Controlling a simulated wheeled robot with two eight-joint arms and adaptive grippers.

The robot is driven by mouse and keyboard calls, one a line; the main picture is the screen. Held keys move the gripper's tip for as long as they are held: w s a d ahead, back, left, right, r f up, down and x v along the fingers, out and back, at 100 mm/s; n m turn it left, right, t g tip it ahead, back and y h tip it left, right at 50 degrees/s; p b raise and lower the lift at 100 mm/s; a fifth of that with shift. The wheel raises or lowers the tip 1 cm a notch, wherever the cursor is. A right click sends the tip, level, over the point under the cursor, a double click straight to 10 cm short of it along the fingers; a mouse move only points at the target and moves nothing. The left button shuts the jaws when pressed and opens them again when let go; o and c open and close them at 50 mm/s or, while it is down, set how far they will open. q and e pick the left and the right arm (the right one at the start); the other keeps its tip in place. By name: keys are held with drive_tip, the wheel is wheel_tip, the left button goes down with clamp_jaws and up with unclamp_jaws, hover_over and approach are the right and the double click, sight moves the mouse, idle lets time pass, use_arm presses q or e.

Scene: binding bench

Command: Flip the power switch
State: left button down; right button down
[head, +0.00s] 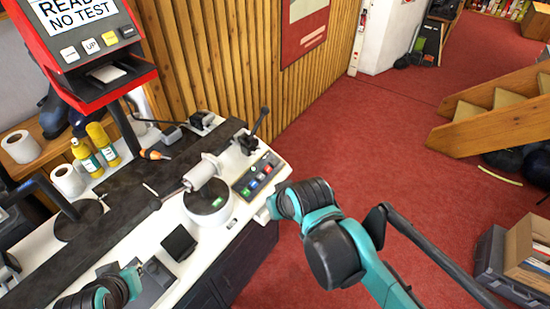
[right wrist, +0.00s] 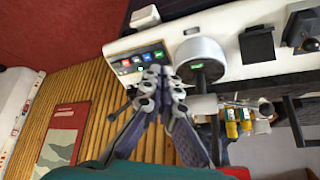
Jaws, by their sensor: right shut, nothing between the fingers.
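No part is clearly readable as the power switch. A dark control panel (head: 256,175) with several coloured buttons lies on the white bench top; it also shows in the right wrist view (right wrist: 143,61). A white box (head: 263,214) sticks out from the bench's front edge, and shows in the right wrist view (right wrist: 145,16). A small plate (head: 232,223) sits on that edge to its left. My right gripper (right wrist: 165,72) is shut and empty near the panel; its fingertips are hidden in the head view. My left gripper, at the bottom left, is partly seen, its fingers unclear.
A round white unit with a cylinder (head: 208,200) stands left of the panel, and a black lever (head: 260,122) behind it. A red display stand (head: 90,45), yellow bottles (head: 100,140) and paper rolls (head: 68,180) are further left. Red carpet (head: 380,130) is open to the right.

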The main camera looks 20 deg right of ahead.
sight(271, 163)
drive_tip(key=w+d+r+m+g+y+p, duration=0.1)
drive_tip(key=w+d+r+m, duration=0.15)
drive_tip(key=w, duration=0.55)
drive_tip(key=w+d+r+m+g+p, duration=0.1)
drive_tip(key=w+d+m, duration=0.25)
drive_tip(key=w, duration=0.55)
drive_tip(key=w+d+f+m+g+y+p, duration=0.1)
drive_tip(key=w+d+f+m+y+p, duration=0.1)
drive_tip(key=w+d+f, duration=0.9)
drive_tip(key=w+d+m+y, duration=0.1)
drive_tip(key=w+d+m, duration=0.1)
drive_tip(key=shift+d+f+m+g, duration=0.3)
drive_tip(key=shift+d+f+g, duration=0.05)
drive_tip(key=shift+d+g, duration=0.05)
drive_tip(key=b+x, duration=0.4)
drive_tip(key=x, duration=1)
drive_tip(key=shift+d, duration=0.1)
